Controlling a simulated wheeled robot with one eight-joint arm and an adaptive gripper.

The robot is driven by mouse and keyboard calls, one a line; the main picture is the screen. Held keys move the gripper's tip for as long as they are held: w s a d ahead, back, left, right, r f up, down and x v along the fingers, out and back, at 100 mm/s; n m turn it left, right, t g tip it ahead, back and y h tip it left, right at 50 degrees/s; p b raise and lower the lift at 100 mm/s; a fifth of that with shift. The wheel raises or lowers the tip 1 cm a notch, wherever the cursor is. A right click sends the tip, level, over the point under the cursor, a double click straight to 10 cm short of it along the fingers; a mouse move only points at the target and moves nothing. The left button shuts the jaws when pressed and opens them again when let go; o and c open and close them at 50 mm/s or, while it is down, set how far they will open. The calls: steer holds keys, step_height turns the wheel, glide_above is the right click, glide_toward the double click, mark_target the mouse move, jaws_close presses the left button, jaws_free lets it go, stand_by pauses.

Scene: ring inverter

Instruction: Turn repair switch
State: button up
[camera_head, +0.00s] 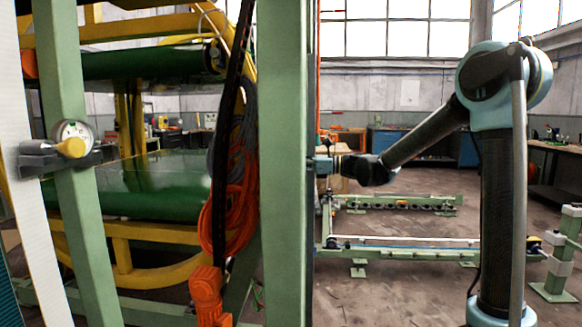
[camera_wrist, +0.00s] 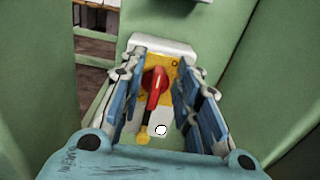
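The repair switch shows in the wrist view as a red rotary handle (camera_wrist: 154,88) on a yellow plate (camera_wrist: 170,68), set in a pale housing (camera_wrist: 150,40) on a green post. The handle points down and slightly left in the picture. My gripper (camera_wrist: 160,62) is open, with one blue-padded finger on each side of the handle. Gaps show between the fingers and the handle. In the head view my arm reaches left to the green post (camera_head: 283,160), which hides the switch and most of my gripper.
Green frame surfaces lie close on both sides of my gripper in the wrist view. In the head view, an orange cable coil (camera_head: 228,210) hangs left of the post, and a dial gauge (camera_head: 74,136) is on another post. Open floor (camera_head: 400,290) lies right.

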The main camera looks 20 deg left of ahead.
steer(key=shift+c, duration=0.6)
jaws_close()
steer(key=shift+s+d+f+n, duration=0.1)
steer(key=shift+s+f+n, duration=0.2)
steer(key=shift+n, duration=2.7)
steer(key=shift+s+d+f+n, duration=0.1)
steer(key=shift+s+f+n, duration=0.25)
steer(key=shift+n, duration=2.65)
steer(key=shift+s+d+f+n, duration=0.1)
steer(key=shift+s+f+n, duration=0.2)
steer(key=shift+n, duration=2.7)
